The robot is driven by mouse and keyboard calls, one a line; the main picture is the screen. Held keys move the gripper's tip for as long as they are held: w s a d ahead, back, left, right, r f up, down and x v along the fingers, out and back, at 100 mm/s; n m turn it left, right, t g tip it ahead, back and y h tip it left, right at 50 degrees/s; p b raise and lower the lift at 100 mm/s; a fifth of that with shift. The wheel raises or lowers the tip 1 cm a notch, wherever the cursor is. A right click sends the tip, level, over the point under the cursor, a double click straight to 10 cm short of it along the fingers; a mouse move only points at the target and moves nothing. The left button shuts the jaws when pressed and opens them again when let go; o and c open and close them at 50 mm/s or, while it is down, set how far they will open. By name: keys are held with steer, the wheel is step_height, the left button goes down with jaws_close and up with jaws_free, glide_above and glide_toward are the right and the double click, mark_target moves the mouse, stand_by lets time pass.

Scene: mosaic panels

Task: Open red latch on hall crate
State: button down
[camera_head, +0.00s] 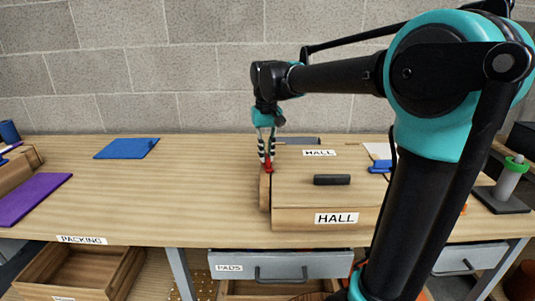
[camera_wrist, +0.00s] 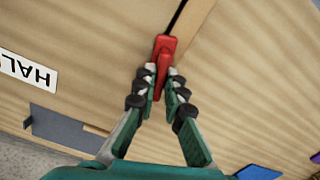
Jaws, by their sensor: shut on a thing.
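The hall crate (camera_head: 290,218) is a wooden box with a lid, a black handle and white HALL labels, standing on the workbench. The red latch (camera_head: 268,168) is at the crate's left side, near the lid's edge. In the wrist view the red latch (camera_wrist: 163,48) lies beside a dark gap at the lid's edge. My gripper (camera_head: 267,160) reaches down from above onto the latch. In the wrist view my gripper's fingertips (camera_wrist: 166,82) are closed around the latch's narrow lower part. The lid looks closed.
A blue panel (camera_head: 127,148) and a purple panel (camera_head: 33,197) lie on the bench to the left. A grey flat piece (camera_wrist: 65,128) lies behind the crate. A post on a black base (camera_head: 505,190) stands at the right. The bench between crate and blue panel is clear.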

mark_target(266, 155)
steer(key=shift+a+m, duration=0.1)
steer(key=shift+m, duration=0.4)
steer(key=c, duration=1.6)
jaws_free()
steer(key=shift+r, duration=0.1)
step_height(266, 155, up, 12)
